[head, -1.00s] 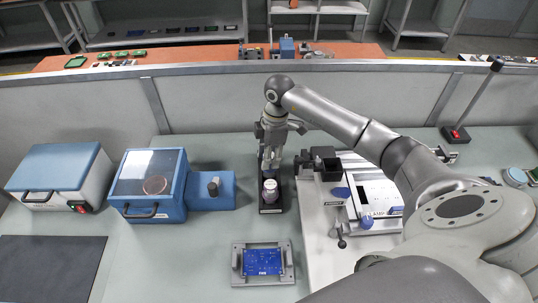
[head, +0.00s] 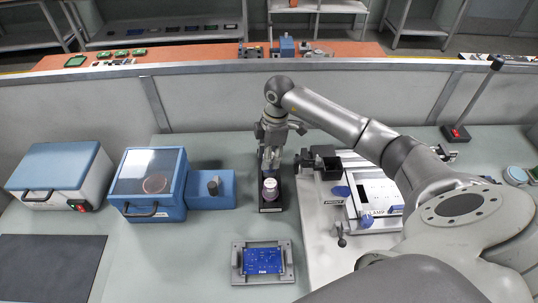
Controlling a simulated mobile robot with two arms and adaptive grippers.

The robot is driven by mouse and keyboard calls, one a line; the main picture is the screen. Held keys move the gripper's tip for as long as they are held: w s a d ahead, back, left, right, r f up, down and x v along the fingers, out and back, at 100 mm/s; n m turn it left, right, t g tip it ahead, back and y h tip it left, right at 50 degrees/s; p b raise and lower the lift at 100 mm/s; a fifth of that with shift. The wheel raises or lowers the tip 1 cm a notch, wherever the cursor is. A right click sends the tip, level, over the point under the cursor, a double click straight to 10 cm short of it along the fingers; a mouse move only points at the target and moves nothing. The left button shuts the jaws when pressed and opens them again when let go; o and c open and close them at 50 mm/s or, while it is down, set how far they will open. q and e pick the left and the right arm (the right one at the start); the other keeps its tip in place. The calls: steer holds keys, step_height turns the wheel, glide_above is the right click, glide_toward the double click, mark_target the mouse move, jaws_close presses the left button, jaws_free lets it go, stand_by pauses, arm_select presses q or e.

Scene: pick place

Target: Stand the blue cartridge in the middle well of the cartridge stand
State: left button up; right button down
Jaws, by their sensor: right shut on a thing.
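The cartridge stand (head: 270,209) is a narrow black block on the bench, running away from me. A pale cartridge with a violet-grey top (head: 270,189) stands upright at its front end. My right gripper (head: 270,160) points down over the stand, just behind that cartridge. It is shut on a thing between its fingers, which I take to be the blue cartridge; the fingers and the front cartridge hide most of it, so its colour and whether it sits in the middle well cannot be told. My left gripper is not in view.
A blue machine with a clear lid (head: 150,180) stands left of the stand. A white device with a black clamp (head: 375,205) is close on the right. A blue circuit board in a grey fixture (head: 263,261) lies in front. The bench between stand and fixture is clear.

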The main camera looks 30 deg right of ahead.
steer(key=shift+f+b, duration=0.5)
steer(key=shift+f, duration=0.55)
stand_by(0.4)
steer(key=c, duration=1)
jaws_free()
steer(key=c, duration=0.3)
steer(key=shift+r+p, duration=3.05)
steer(key=shift+r, duration=0.5)
steer(key=shift+f, duration=0.1)
